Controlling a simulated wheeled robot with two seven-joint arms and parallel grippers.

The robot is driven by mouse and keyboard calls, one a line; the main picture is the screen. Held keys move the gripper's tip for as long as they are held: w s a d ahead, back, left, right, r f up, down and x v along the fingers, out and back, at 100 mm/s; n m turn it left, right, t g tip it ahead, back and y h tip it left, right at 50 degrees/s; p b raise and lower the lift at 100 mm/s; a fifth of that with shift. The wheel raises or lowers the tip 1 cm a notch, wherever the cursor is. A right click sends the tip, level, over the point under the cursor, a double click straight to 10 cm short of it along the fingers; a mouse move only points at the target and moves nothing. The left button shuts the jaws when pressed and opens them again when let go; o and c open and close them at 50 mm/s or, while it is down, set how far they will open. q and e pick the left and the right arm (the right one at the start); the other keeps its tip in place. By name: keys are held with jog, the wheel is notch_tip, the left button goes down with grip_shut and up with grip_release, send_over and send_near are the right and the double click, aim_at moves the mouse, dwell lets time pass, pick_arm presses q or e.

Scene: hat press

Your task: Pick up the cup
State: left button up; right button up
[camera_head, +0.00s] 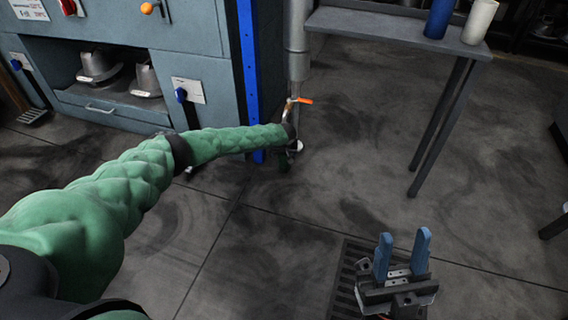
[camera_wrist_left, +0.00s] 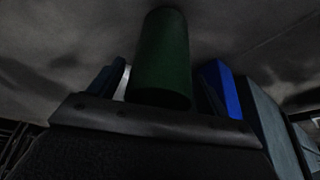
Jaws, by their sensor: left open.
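A dark green cylinder (camera_wrist_left: 162,50), which looks like a cup, stands in the left wrist view between the two fingers of my left gripper (camera_wrist_left: 160,86). I cannot tell whether they touch it. In the head view my green-sleeved left arm (camera_head: 130,180) reaches to the pipe and the blue post. A blue cup (camera_head: 439,18) and a white cup (camera_head: 479,21) stand on a grey bench.
The grey bench (camera_head: 400,28) has thin legs reaching the floor. A blue-grey cabinet (camera_head: 215,60) with metal hat forms stands at the left, edged by a blue post (camera_head: 249,60). A grey pipe (camera_head: 297,40) with an orange handle (camera_head: 303,100) stands beside it. The middle floor is clear.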

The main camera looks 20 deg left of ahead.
pick_arm(q)
jog(key=shift+r, duration=0.1)
jog(key=c, duration=1.2)
